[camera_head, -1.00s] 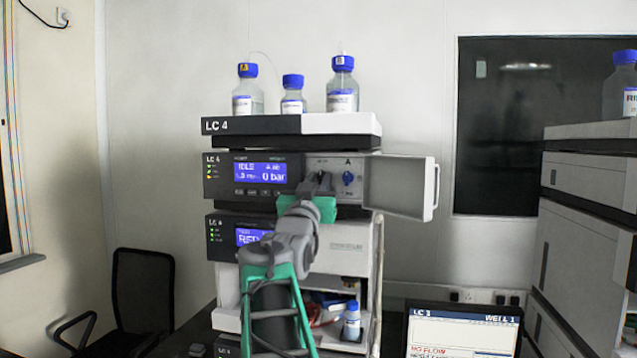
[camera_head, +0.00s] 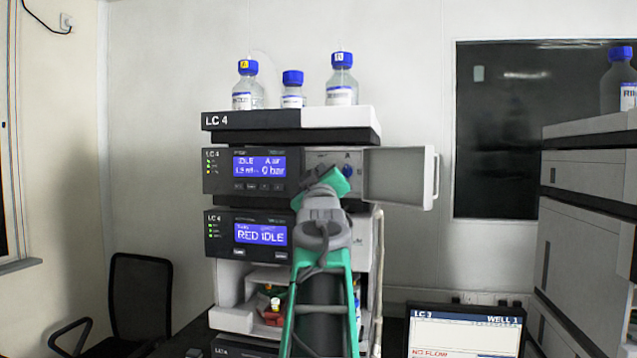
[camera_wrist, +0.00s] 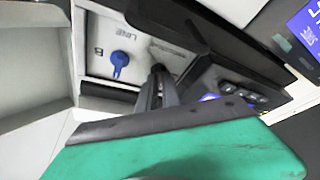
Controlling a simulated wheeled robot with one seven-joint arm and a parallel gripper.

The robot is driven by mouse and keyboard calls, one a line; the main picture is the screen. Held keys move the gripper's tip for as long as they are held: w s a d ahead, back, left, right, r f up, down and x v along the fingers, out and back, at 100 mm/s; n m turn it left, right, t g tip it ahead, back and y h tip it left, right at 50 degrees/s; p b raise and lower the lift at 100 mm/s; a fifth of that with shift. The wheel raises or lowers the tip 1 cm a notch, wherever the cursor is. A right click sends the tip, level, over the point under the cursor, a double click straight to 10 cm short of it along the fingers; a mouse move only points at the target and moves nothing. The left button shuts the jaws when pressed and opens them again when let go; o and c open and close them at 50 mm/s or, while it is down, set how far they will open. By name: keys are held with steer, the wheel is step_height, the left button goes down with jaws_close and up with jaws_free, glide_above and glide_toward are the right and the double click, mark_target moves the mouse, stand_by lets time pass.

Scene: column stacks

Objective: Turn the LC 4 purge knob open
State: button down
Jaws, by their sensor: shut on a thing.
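The LC 4 pump module (camera_head: 250,188) has its small door (camera_head: 397,178) swung open to the right, baring a light panel. One blue knob (camera_head: 347,171) on that panel is free of my gripper; it also shows in the wrist view (camera_wrist: 120,62). My gripper (camera_wrist: 158,72) is at the panel, between this blue knob and the display. Its dark fingers are shut on the LC 4 purge knob beside the blue one. The held knob is hidden by the fingers, so its angle cannot be seen. The LC 4 display reads IDLE and 0 bar.
Capped bottles (camera_head: 341,80) stand on the top tray (camera_head: 250,122). A lower module (camera_head: 228,235) reads RED IDLE. A laptop-like screen (camera_head: 465,330) is at the lower right, another stack (camera_head: 585,200) at the far right, and a black chair (camera_head: 140,295) at the left.

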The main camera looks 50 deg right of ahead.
steer(key=n+y, duration=0.1)
steer(key=n, duration=0.2)
steer(key=n+y, duration=0.2)
steer(key=n, duration=0.2)
steer(key=n+y, duration=0.1)
steer(key=n, duration=0.3)
steer(key=shift+s+r+y, duration=0.15)
steer(key=shift+r+y, duration=0.15)
steer(key=shift+p, duration=0.3)
steer(key=c, duration=1.5)
jaws_free()
steer(key=shift+d+f, duration=0.1)
steer(key=shift+d, duration=0.05)
steer(key=shift+c, duration=0.2)
steer(key=b+v, duration=0.3)
steer(key=v, duration=0.4)
steer(key=shift+s+a, duration=0.25)
steer(key=shift+a, duration=0.05)
